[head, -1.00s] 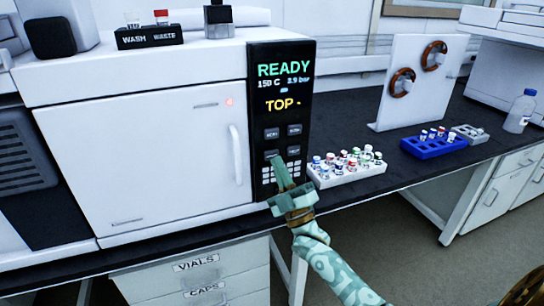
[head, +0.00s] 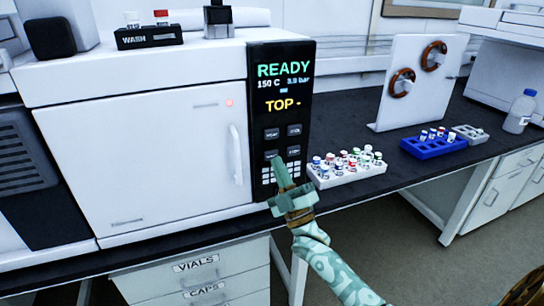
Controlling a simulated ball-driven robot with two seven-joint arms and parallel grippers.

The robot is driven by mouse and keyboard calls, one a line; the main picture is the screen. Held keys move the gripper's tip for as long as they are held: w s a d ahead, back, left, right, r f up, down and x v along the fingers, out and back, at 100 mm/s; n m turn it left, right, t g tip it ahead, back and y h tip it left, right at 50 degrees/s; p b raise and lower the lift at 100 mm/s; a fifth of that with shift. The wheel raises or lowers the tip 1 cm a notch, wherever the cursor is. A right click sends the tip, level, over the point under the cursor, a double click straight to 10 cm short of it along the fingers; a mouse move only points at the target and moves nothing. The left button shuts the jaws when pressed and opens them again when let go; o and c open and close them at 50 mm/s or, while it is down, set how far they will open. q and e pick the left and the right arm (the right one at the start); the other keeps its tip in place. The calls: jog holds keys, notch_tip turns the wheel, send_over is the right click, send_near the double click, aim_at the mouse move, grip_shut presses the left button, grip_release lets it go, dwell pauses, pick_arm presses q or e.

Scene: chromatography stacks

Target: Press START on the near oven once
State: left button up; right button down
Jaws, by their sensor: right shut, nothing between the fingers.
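The near oven (head: 140,150) is a white box on the dark bench, with its door shut and a vertical handle at the door's right. Its black control panel (head: 281,92) shows "READY", "150 C", a pressure reading and "TOP -". Below the screen are several grey buttons (head: 294,131) and a pale keypad (head: 267,174); their labels are too small to read. My right gripper (head: 277,160) is shut and empty, its fingertips in front of the lower left button, covering part of it. Whether it touches the panel I cannot tell. My left gripper is not in view.
A white rack (head: 347,179) of capped vials stands just right of the panel. Further right are a white stand with two brown rings (head: 402,82), a blue rack (head: 432,148) and a bottle (head: 520,112). A WASH/WASTE holder (head: 149,38) sits on the oven.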

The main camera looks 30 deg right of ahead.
jog(key=shift+w, duration=0.1)
dwell(0.6)
jog(key=shift+w+d, duration=0.1)
jog(key=shift+w, duration=0.2)
jog(key=shift+w+d+b, duration=0.1)
jog(key=shift+w+b, duration=0.3)
jog(key=shift+w, duration=0.05)
dwell(0.5)
jog(key=shift+s, duration=0.15)
dwell(0.3)
jog(key=shift+s+a+p, duration=0.2)
jog(key=shift+s+p, duration=0.3)
jog(key=shift+s, duration=0.25)
jog(key=s+p, duration=0.1)
jog(key=s, duration=0.1)
jog(key=s+a+p, duration=0.1)
jog(key=s, duration=0.1)
jog(key=shift+s+a, duration=0.1)
jog(key=shift+s, duration=0.3)
